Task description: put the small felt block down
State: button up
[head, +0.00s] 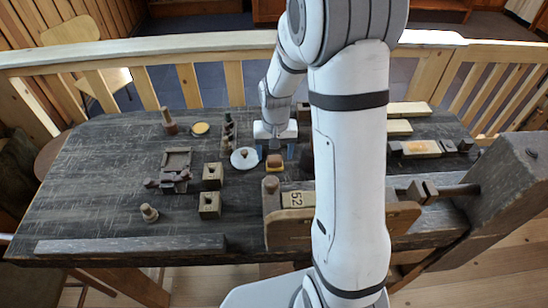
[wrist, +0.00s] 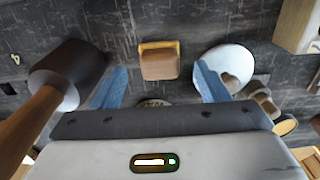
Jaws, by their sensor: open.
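The small felt block (head: 275,160), brown with a yellow layer at its base, sits on the dark worktable (head: 100,190). It also shows in the wrist view (wrist: 159,64), upright on the table top. My gripper (head: 275,152) is open, its two blue fingers on either side of the block in the head view. In the wrist view, my gripper (wrist: 161,86) has clear gaps between the block and both fingers, and nothing is held. The block's far side is hidden in the head view.
A white disc (wrist: 222,66) with a knob stands close beside one finger. A dark mallet head (wrist: 70,72) lies close to the other. Two square wooden blocks, one of them here (head: 209,205), and a vise (head: 290,228) stand nearer. The table's left part has free room.

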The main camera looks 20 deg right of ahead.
aim_at(275, 158)
notch_tip(275, 158, up, 8)
jog(key=s+r+t, duration=0.1)
jog(key=s+r, duration=0.2)
jog(key=s, duration=0.3)
jog(key=s+r+n+t, duration=0.1)
jog(key=s+r, duration=0.2)
jog(key=s, duration=0.3)
jog(key=s+r+n, duration=0.1)
jog(key=s+r, duration=0.2)
jog(key=s, duration=0.4)
jog(key=shift+a+t, duration=0.1)
jog(key=shift+t, duration=0.3)
jog(key=shift+c, duration=0.3)
